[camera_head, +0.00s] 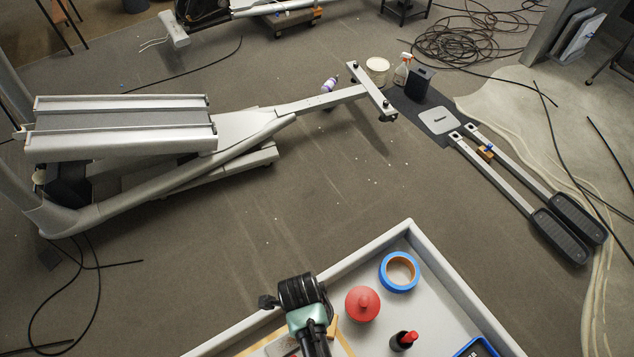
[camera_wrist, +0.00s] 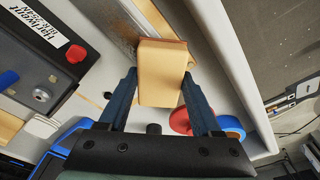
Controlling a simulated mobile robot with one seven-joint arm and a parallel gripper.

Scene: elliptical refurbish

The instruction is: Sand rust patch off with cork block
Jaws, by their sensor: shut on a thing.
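My gripper (camera_wrist: 159,88) is shut on the cork block (camera_wrist: 161,72), a tan block with a darker reddish-brown edge at its far end. One dark finger presses each side of the block. Beyond and to the left of the block, a grey metal surface carries a brown, speckled rust patch (camera_wrist: 120,30). The block's far end overlaps the edge of the rust in the wrist view; I cannot tell whether they touch. In the head view my arm's end is over the tray at the bottom, and the block and rust patch are hidden there.
The light grey tray (camera_head: 409,232) also holds blue tape (camera_head: 398,285), a red round object (camera_head: 362,303) and a red-capped bottle (camera_head: 403,341). A dark labelled box (camera_wrist: 40,75) lies left in the wrist view. The elliptical frame (camera_head: 150,200) stands beyond, with open floor between.

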